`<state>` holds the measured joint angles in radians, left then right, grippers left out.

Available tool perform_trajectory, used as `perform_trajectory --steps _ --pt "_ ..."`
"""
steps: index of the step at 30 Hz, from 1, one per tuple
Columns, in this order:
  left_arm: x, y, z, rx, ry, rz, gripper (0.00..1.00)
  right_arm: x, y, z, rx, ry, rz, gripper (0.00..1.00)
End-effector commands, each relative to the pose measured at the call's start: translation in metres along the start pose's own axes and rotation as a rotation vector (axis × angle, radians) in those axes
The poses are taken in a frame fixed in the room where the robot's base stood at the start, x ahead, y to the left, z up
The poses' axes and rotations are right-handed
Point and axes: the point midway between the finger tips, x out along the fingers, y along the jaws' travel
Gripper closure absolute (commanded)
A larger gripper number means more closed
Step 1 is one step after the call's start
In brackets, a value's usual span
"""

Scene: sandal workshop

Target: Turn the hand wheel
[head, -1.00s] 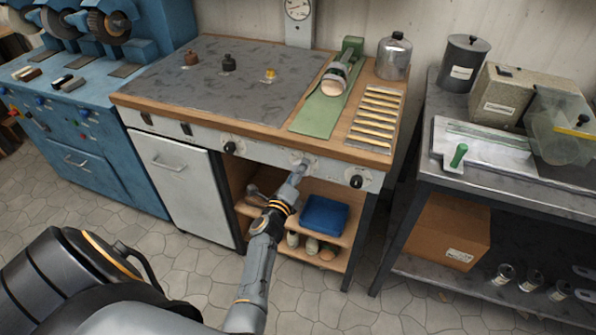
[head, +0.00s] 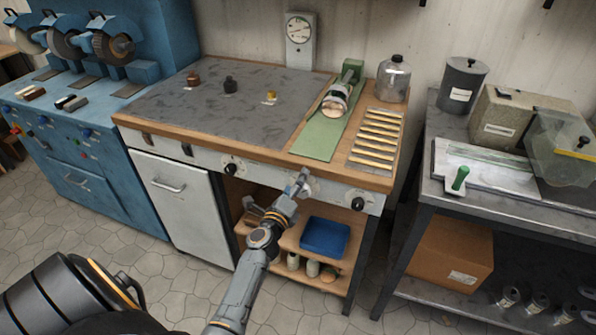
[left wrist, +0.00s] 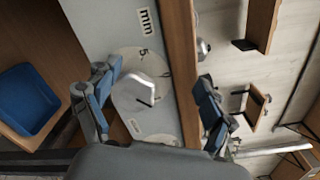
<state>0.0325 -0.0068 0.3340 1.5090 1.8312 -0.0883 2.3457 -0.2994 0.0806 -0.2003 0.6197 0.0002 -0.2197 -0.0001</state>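A pale round dial with a light grey faceted knob sits on the front panel of the workbench. I take it for the hand wheel (left wrist: 138,92). In the left wrist view the knob is between the two fingers of my left gripper (left wrist: 155,98), with gaps on both sides. The fingers are spread and do not visibly touch it. In the head view my left gripper (head: 299,187) is at the middle of the panel and hides most of this dial. My right gripper is in neither view.
Black knobs stand on the panel to the left (head: 231,168) and right (head: 357,203). The wooden worktop edge (head: 270,157) overhangs above. A metal side table (head: 510,205) stands to the right.

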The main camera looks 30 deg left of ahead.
Motion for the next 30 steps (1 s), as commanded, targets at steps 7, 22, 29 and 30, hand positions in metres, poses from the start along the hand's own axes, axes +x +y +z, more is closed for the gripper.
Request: perform_trajectory --steps 7,22,29,30 --pt "0.003 -0.03 0.008 -0.002 0.006 -0.031 0.28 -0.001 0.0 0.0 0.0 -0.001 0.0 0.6" --pt "-0.002 -0.055 0.022 -0.009 0.007 -0.014 0.28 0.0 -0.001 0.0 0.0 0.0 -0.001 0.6" --pt "-0.002 -0.056 0.023 -0.009 0.008 -0.011 0.28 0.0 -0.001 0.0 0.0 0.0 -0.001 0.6" --pt "-0.002 -0.056 0.023 -0.009 0.008 -0.011 0.28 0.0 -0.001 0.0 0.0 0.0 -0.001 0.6"
